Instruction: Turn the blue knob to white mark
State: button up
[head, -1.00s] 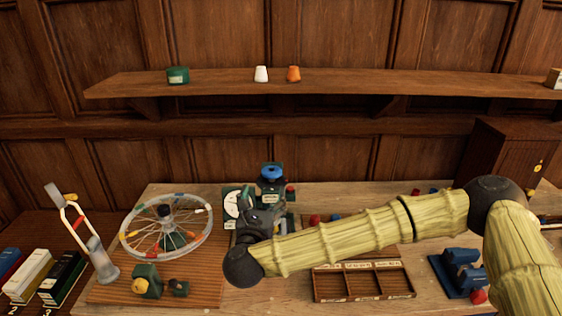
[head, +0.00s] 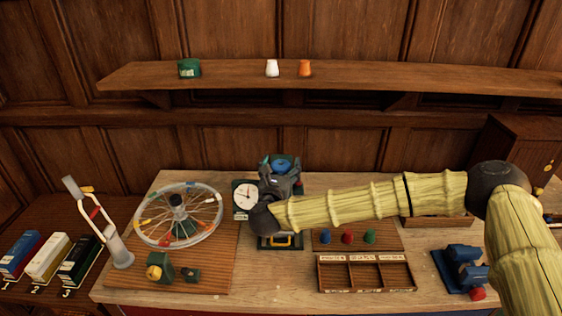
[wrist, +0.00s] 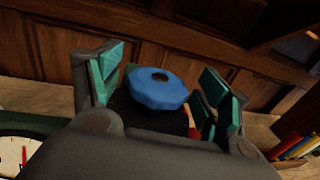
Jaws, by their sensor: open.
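The blue knob (head: 281,163) is a faceted disc on top of a dark device at the back of the bench. In the wrist view the knob (wrist: 158,88) lies between the two teal-padded fingers of my gripper (wrist: 160,95), with a gap visible on each side. My gripper (head: 281,172) is open in front of and around the knob and hides much of the device in the head view. I cannot make out the white mark in either view.
A white dial (head: 245,196) stands just left of the device, and a spoked wheel (head: 180,214) is further left. A compartment tray (head: 366,288) and several coloured knobs lie to the front right. A shelf (head: 350,80) runs above.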

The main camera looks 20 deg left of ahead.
jog(key=shift+w, duration=0.25)
jog(key=shift+s, duration=0.1)
jog(key=c, duration=1)
dwell(0.6)
jog(key=o, duration=1)
jog(key=s+d, duration=0.1)
jog(key=s, duration=1)
jog(key=shift+s+d, duration=0.3)
jog(key=shift+s, duration=0.1)
